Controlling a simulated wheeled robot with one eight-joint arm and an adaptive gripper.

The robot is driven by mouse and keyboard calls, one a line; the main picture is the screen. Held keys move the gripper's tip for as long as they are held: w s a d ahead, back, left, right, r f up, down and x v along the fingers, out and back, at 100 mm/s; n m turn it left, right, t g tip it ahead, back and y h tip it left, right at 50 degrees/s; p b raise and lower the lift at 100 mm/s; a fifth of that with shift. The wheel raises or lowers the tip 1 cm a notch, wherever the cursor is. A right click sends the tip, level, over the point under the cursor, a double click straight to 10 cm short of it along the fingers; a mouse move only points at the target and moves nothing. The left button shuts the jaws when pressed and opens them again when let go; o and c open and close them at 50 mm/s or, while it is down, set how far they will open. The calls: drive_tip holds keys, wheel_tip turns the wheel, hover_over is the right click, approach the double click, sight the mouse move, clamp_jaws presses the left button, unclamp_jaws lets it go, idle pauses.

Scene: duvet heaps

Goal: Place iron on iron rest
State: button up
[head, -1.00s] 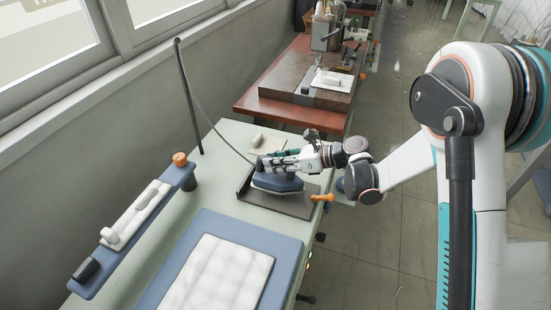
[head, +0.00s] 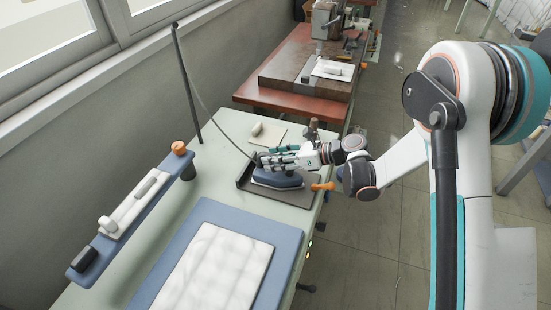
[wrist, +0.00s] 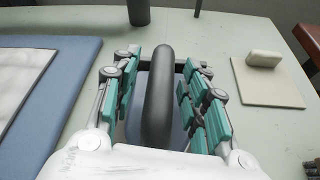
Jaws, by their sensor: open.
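The iron (head: 277,179) has a blue-grey body and a dark handle. My gripper (head: 278,159) is at the iron's handle, above the body. In the wrist view, the handle (wrist: 157,97) stands between the open fingers of my gripper (wrist: 160,85), with a gap showing on each side. Much of the iron's body and the rest is hidden by my gripper in the wrist view.
A blue pad with white quilted cloth (head: 222,265) lies at the front. A raised blue narrow board (head: 133,210) stands to the left. A beige block on a card (head: 257,130) lies behind the rest. An orange knob (head: 323,186) is at the table's right edge. A thin pole (head: 186,85) rises behind.

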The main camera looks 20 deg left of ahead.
drive_tip(key=shift+r, duration=0.2)
drive_tip(key=p+v, duration=0.3)
drive_tip(key=v, duration=0.9)
